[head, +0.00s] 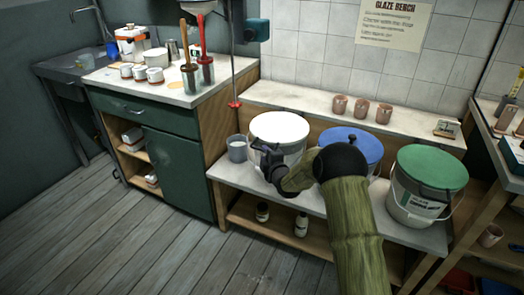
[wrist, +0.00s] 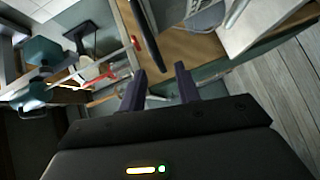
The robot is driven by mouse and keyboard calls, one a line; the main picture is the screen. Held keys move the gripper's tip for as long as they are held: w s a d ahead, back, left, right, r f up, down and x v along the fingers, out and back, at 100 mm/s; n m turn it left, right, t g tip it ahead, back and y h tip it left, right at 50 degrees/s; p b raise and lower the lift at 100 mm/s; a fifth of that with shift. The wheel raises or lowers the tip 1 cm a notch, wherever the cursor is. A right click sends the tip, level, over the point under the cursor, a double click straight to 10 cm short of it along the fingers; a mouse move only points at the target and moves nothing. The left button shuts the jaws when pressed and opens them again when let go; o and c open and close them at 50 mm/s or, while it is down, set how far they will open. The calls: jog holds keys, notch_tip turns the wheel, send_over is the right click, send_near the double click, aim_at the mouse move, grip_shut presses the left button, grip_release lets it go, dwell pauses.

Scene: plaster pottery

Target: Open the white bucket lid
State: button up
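The white bucket (head: 294,156) stands at the left of the row of three on the low bench, and its white lid (head: 280,127) lies flat on top. My gripper (head: 259,150) is in front of the bucket's left side, a little below the lid rim, and hides part of the bucket wall. I cannot tell whether it touches the bucket. In the wrist view my gripper's two fingers (wrist: 161,80) stand apart with nothing held between them. I cannot make out the white lid clearly in the wrist view.
A blue-lidded bucket (head: 352,143), partly behind my arm, and a green-lidded bucket (head: 429,170) stand to the right. A grey-white jug (head: 237,149) stands close to the left. Several brown cups (head: 361,107) sit on the ledge behind. The floor (head: 150,235) at front left is clear.

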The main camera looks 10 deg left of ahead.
aim_at(260, 149)
jog(key=x, duration=0.5)
jog(key=shift+a, duration=0.15)
grip_shut()
